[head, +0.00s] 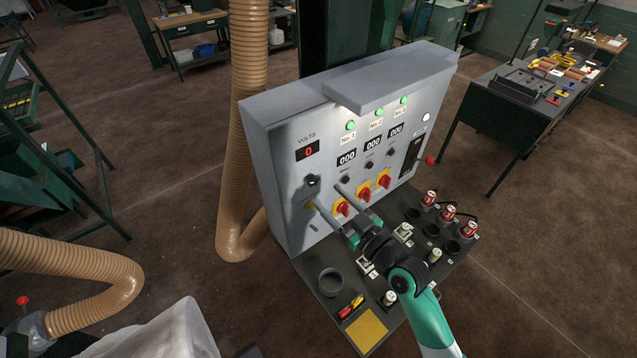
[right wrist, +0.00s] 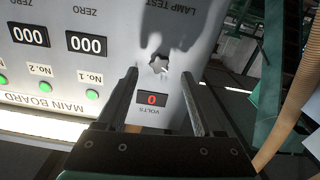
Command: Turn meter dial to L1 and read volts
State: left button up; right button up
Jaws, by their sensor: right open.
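The grey control panel (head: 290,180) carries a VOLTS display (head: 308,152) that reads a red 0. The display also shows upside down in the right wrist view (right wrist: 152,98). Below it is the dark meter dial (head: 312,181). My right gripper (head: 325,195) is open and empty at the panel's front, just below and right of the dial in the head view. In the right wrist view the dial (right wrist: 159,64) appears between the fingertips. I cannot tell the gap in depth, and the dial's position marks are not legible. My left gripper is not in view.
Three red-on-yellow switches (head: 364,194), three 000 counters (head: 372,143) and green lamps (head: 378,113) sit to the right. The ledge (head: 330,281) below holds a cup, plugs and sockets. A tan hose (head: 232,180) hangs left of the panel.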

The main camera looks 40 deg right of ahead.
aim_at(315, 183)
jog(key=w, duration=0.5)
jog(key=shift+w+d, duration=0.1)
jog(key=shift+d, duration=0.25)
grip_shut()
